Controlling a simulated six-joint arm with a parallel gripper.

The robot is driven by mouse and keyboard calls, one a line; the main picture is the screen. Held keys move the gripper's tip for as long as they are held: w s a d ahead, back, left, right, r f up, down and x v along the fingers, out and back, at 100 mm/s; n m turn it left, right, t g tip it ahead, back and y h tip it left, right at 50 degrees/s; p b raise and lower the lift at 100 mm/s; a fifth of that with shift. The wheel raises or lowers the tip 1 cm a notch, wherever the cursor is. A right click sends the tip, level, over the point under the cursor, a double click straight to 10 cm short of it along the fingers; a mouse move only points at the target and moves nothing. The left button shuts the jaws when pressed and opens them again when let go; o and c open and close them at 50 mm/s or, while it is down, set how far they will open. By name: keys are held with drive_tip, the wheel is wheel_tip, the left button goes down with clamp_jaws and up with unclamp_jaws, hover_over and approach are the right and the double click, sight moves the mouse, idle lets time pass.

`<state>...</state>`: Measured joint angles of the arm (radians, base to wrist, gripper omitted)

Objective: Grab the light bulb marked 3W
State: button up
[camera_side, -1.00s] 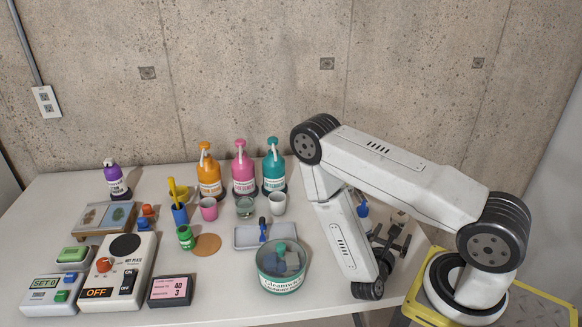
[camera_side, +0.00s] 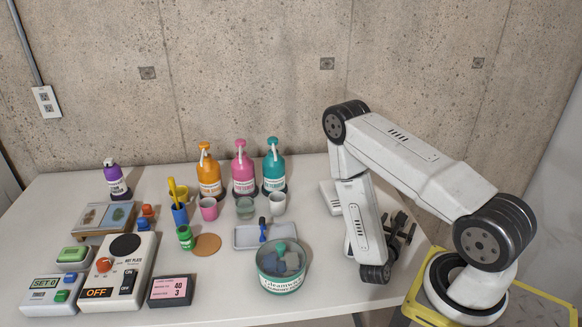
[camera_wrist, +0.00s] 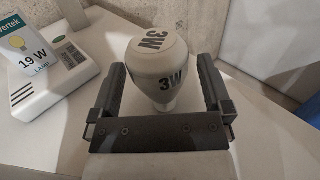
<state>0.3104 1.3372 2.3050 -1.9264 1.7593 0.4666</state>
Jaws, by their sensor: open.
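The light bulb (camera_wrist: 158,66) is off-white with a wide rounded head and a narrower neck. It is marked 3W in dark letters on its top and on its side. In the wrist view it stands in the gap between the two dark fingers of my gripper (camera_wrist: 161,70). The fingers are open, one on each side, with a visible gap to the bulb. In the side view my gripper (camera_side: 402,228) is at the right end of the table, partly behind my forearm. I cannot make out the bulb there.
The side view shows a tub (camera_side: 283,268), a grey tray (camera_side: 262,236) and several pump bottles (camera_side: 245,172) further left. The concrete wall is behind.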

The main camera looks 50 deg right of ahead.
idle(0.3)
drive_tip(key=c, duration=1.3)
drive_tip(key=shift+o, duration=0.2)
drive_tip(key=shift+r, duration=0.15)
drive_tip(key=shift+r, duration=4.8)
drive_tip(key=shift+w+r, duration=0.1)
drive_tip(key=shift+w, duration=0.05)
